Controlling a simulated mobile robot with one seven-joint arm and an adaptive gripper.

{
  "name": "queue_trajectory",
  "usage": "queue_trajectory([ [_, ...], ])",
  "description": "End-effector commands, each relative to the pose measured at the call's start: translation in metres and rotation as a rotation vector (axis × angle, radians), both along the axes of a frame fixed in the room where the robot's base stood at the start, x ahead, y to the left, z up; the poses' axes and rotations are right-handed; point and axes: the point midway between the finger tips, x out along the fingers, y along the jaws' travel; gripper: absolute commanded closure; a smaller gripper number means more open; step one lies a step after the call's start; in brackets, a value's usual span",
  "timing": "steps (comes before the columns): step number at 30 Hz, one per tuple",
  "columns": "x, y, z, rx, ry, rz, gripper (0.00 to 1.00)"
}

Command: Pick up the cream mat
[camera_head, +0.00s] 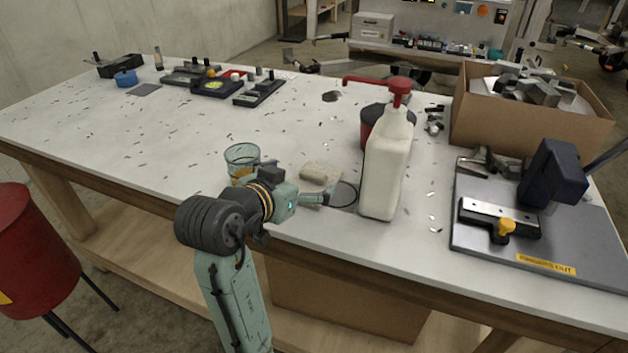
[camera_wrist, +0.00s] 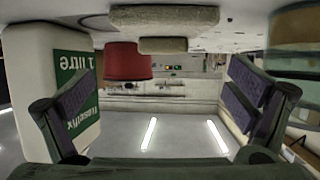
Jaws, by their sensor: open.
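The cream mat (camera_head: 321,173) looks like a small, thick, rounded beige slab on the white table, between the glass tumbler and the white bottle. In the wrist view, which appears upside down, a beige-grey slab (camera_wrist: 164,19) shows at top centre with a smaller similar shape (camera_wrist: 163,46) just below it; I cannot tell whether both are the mat. My gripper (camera_head: 328,197) is low over the table on the near side of the mat, apart from it. Its two fingers stand wide apart in the wrist view (camera_wrist: 160,92), with nothing between them.
The tall white pump bottle (camera_head: 386,170) stands close right of my gripper, a red-and-black tub (camera_head: 372,124) behind it. The glass tumbler (camera_head: 242,160) is close on the left. A cardboard box (camera_head: 500,125) and a grey plate with a vise (camera_head: 480,245) are at right. Small shavings litter the table (camera_head: 190,150).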

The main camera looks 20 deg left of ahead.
Motion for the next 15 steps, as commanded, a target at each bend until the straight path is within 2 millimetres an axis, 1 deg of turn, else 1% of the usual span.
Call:
queue_trajectory([
  [4, 0.013, -0.001, -0.006, -0.004, 0.004, 0.0, 0.02],
  [10, 0.04, -0.002, -0.018, -0.003, 0.001, -0.002, 0.02],
  [12, 0.045, -0.003, -0.021, -0.001, 0.0, -0.001, 0.02],
  [15, 0.049, -0.003, -0.023, -0.001, 0.0, -0.001, 0.02],
])
